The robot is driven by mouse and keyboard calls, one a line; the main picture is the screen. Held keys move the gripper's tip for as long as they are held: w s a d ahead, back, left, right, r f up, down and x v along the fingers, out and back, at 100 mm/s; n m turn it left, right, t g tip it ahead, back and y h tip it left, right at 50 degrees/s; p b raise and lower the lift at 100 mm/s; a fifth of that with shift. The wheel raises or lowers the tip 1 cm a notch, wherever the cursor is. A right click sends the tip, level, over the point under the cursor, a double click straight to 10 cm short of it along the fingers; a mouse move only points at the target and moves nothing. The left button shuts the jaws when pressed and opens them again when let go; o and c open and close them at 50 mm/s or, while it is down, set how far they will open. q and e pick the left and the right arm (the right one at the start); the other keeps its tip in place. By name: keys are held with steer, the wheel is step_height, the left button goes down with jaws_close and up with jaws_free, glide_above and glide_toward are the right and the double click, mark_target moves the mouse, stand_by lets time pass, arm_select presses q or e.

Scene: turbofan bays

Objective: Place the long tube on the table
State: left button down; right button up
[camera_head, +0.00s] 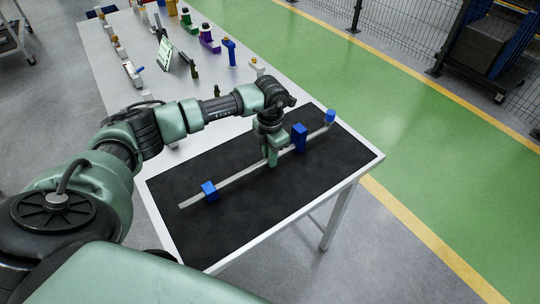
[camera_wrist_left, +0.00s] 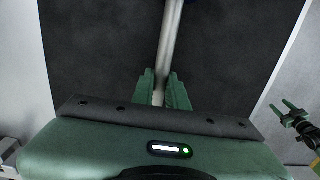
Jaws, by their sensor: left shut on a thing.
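In the left wrist view the tube (camera_wrist_left: 169,45) runs up between the green fingers (camera_wrist_left: 160,92). The table (camera_head: 366,156) is white, with a black mat (camera_head: 290,200) on its near part. I cannot tell whether the tube touches the blue blocks' tops or the mat. My right gripper is not clearly in the head view.
A blue block (camera_head: 299,138) and a smaller blue block (camera_head: 209,190) stand by the tube. A wire fence (camera_head: 405,30) is beyond the green floor.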

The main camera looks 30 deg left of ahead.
arm_select(q)
steer(key=shift+f, duration=0.35)
steer(key=shift+f, duration=0.1)
steer(key=c, duration=1.4)
jaws_free()
